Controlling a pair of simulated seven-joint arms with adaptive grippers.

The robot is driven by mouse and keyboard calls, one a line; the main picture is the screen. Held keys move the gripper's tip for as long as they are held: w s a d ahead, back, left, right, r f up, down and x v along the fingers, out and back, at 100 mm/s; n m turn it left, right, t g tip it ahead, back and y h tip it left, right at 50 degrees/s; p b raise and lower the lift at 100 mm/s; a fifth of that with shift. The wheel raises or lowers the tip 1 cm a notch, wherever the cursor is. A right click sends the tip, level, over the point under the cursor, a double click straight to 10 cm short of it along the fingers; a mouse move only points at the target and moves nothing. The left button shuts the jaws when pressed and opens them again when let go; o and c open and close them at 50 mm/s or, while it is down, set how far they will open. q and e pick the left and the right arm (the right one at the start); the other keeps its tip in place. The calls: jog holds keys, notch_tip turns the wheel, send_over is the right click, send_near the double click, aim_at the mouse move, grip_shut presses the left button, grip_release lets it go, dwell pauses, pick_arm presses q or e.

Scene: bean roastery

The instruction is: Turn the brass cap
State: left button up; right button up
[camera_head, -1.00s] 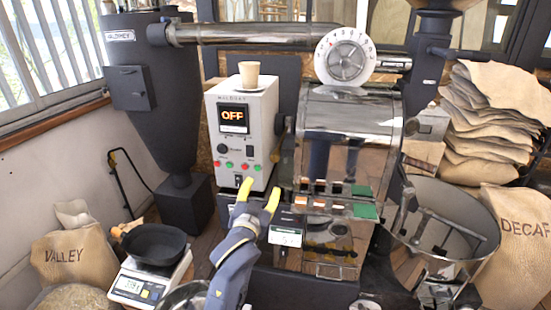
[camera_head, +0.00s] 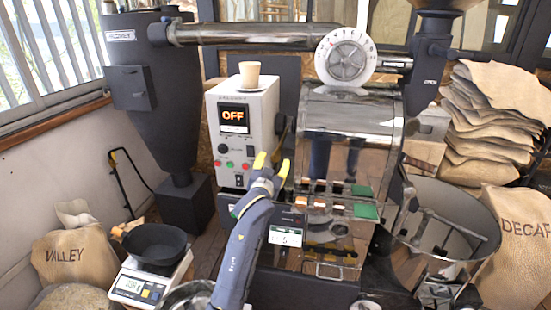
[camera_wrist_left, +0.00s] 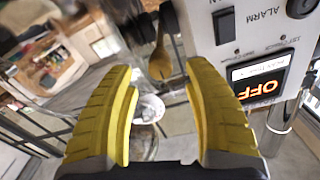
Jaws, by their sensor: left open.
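My left gripper (camera_head: 272,164) is open and empty in front of the roaster, by the lower right edge of the control box (camera_head: 243,135). In the left wrist view the gripper (camera_wrist_left: 160,85) has its yellow fingers apart. A brass-coloured tapering piece (camera_wrist_left: 160,62) shows beyond and between the fingertips, under dark round parts and beside the box. I cannot tell for sure if it is the brass cap. I cannot make it out in the head view. My right gripper is not in view.
The box reads OFF and carries a paper cup (camera_head: 249,74). A white numbered dial (camera_head: 345,56) tops the steel drum (camera_head: 350,110). A scale (camera_head: 150,280) with a black pan (camera_head: 155,243) stands at left. A cooling tray (camera_head: 490,220) is at right.

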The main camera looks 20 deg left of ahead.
aim_at(275, 159)
pick_arm(q)
jog(key=shift+w+a, duration=0.2)
jog(key=shift+w, duration=0.75)
jog(key=shift+w+a, duration=0.15)
jog(key=shift+w, duration=0.8)
jog(key=shift+c, duration=0.3)
grip_shut()
